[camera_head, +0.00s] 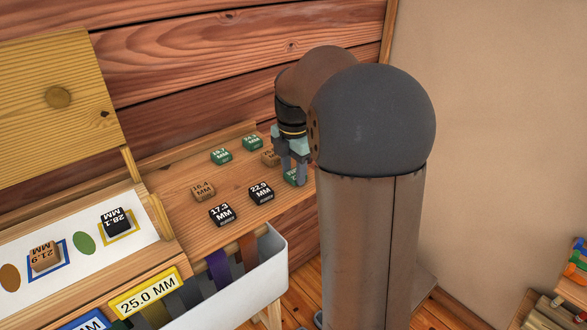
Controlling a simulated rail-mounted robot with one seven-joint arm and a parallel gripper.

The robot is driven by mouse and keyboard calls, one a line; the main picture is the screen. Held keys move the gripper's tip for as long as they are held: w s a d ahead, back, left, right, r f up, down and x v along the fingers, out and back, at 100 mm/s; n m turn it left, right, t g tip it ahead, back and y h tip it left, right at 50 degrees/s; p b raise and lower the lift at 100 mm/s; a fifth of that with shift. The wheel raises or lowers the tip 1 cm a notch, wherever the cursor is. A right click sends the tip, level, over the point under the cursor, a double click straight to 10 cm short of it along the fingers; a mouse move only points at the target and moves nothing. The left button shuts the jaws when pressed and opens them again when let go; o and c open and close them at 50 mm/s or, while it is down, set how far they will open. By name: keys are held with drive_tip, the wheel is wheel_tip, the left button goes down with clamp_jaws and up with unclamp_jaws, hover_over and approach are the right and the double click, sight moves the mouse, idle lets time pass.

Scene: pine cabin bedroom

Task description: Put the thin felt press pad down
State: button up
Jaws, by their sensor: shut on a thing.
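My gripper (293,168) points down over the right part of the wooden bench top (232,190). Its fingers are shut on a small green block (292,177) with a white label, mostly hidden by the fingers. I cannot tell whether this block touches the bench top or hangs just above it. No piece can be told by sight as the thin felt press pad. The loose blocks near my gripper are a tan 16.4 MM one (203,190), black 17.3 MM (222,214) and 22.9 MM (261,192) ones, two green ones (221,155) and a partly hidden tan one (270,158).
A white board (60,275) at left holds a tan block (44,257) on a blue outline and a black block (116,221) on a yellow outline. A white bin (240,293) with coloured strips hangs in front. A wooden lid (62,100) stands behind the board.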

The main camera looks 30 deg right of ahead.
sight(294, 175)
drive_tip(key=o, duration=0.9)
drive_tip(key=shift+f, duration=0.15)
wheel_tip(294, 175, up, 12)
drive_tip(key=s+a+f+m, duration=0.5)
drive_tip(key=s+f+m, duration=0.1)
drive_tip(key=s, duration=0.1)
drive_tip(key=s+a+f+m, duration=0.5)
drive_tip(key=s+f+m, duration=0.1)
drive_tip(key=s+m, duration=0.1)
drive_tip(key=s+a+f+m, duration=0.4)
drive_tip(key=s+f+m, duration=0.2)
drive_tip(key=s, duration=0.3)
drive_tip(key=shift+a+m, duration=0.4)
drive_tip(key=shift+m, duration=0.2)
